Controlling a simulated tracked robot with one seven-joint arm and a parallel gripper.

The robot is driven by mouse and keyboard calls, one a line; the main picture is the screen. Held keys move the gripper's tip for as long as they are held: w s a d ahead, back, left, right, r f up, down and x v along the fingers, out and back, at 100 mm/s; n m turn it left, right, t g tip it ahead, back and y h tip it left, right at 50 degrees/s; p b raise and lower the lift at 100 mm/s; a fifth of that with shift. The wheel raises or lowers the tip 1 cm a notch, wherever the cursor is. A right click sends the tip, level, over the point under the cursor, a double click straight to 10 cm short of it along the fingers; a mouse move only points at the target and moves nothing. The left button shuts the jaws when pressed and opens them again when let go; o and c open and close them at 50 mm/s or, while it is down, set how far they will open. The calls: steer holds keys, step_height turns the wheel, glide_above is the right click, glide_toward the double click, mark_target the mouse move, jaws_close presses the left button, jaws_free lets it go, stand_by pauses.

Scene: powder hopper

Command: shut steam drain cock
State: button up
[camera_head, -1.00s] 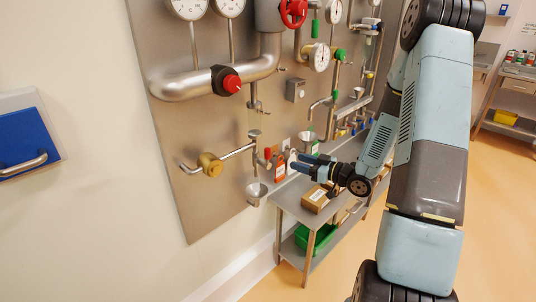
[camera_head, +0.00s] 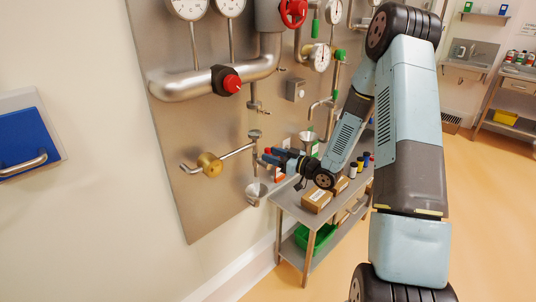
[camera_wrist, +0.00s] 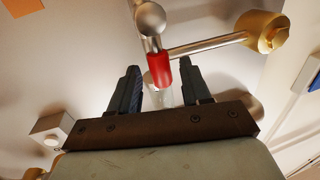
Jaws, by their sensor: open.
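The drain cock's red lever handle (camera_wrist: 159,70) shows in the wrist view below a rounded metal end (camera_wrist: 150,18). My gripper (camera_wrist: 159,64) is open, with one dark finger on each side of the red handle and gaps visible to both. I cannot tell whether the handle lies fully between the fingertips in depth. In the head view my gripper (camera_head: 271,157) is at the small pipe fitting on the steel panel, and only a bit of the red handle (camera_head: 267,150) shows; the rest of the cock is mostly hidden.
A steel trolley (camera_head: 292,209) with a cardboard box (camera_head: 316,199) stands under my arm. A red knob (camera_head: 232,84) is higher up.

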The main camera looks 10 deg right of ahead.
steer(key=shift+x, duration=1.25)
steer(key=shift+d, duration=0.1)
jaws_close()
